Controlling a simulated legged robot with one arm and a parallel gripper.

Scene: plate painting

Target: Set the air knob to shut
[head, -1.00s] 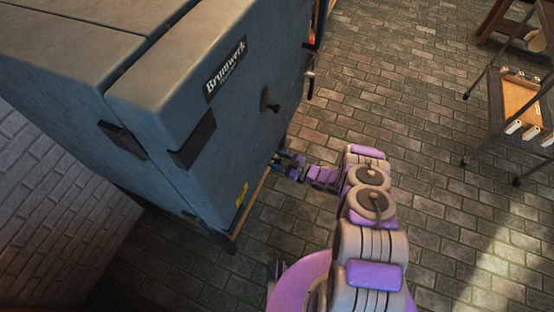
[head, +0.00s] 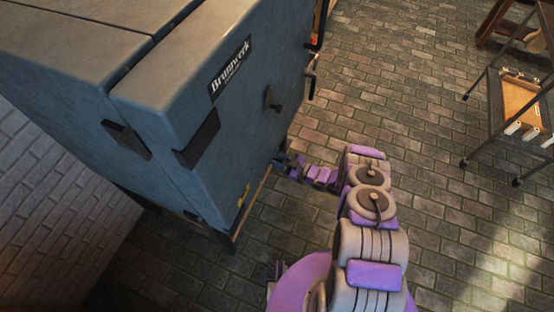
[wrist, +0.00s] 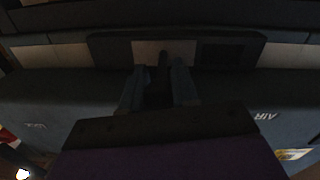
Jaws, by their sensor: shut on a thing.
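The big blue-grey kiln (head: 215,125) fills the left of the head view. My gripper (head: 284,162) reaches low against its front face, and the knob is too small to make out there. In the wrist view my gripper (wrist: 158,90) has its two fingers closed on a dark upright knob (wrist: 162,62). The knob stands in front of a dark-framed slot panel (wrist: 105,50), which shows a light patch at its middle and a dark patch to the right. The word AIR (wrist: 265,116) is on the kiln face right of the gripper, reading upside down.
A dark peephole knob (head: 272,101) and a nameplate (head: 230,70) are higher on the kiln face. A trolley (head: 520,105) with a wooden tray stands at far right. The brick floor between is clear.

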